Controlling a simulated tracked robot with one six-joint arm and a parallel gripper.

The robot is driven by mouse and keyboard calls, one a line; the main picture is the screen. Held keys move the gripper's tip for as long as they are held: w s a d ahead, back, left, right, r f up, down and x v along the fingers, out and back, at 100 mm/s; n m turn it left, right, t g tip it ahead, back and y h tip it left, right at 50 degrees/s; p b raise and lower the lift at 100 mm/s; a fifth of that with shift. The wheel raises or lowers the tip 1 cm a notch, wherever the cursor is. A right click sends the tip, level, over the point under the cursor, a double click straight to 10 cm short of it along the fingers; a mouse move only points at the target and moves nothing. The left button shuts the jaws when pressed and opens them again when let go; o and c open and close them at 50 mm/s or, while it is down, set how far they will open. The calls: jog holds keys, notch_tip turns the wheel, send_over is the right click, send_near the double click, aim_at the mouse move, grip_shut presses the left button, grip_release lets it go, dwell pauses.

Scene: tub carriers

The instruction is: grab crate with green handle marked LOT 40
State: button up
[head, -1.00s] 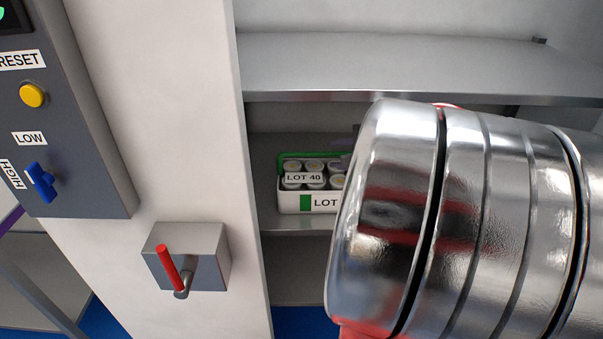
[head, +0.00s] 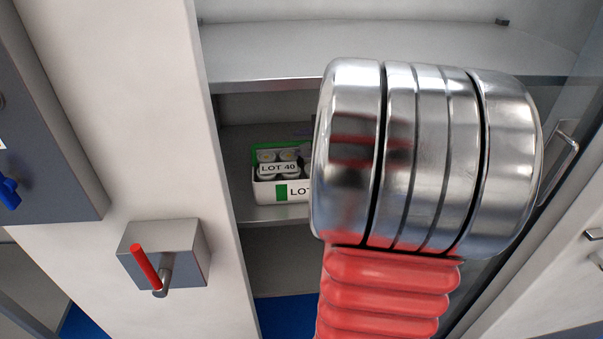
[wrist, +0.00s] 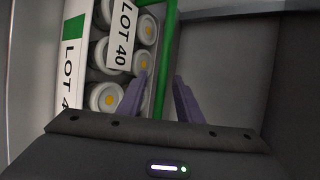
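The LOT 40 crate (head: 263,192) is white, sits on a cabinet shelf and holds several round-topped tubs. Its green handle (head: 256,152) runs along the back in the head view. My arm hides the crate's right part there. In the wrist view the crate (wrist: 72,65) is at the left, with its green handle (wrist: 169,25) running down the middle. My gripper (wrist: 160,80) has two purple fingers, spread apart. The handle shows between the fingers, with a gap visible on the right side; contact on the left cannot be told.
The crate's shelf (head: 235,214) lies below another shelf (head: 300,68). A white cabinet wall (head: 150,120) with a red-handled lever box (head: 180,250) stands left of the opening. A grey control panel (head: 50,150) is at the far left.

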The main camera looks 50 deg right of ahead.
grip_shut()
dwell(0.3)
jog(key=shift+a+f, duration=0.1)
jog(key=shift+f, duration=0.05)
dwell(0.9)
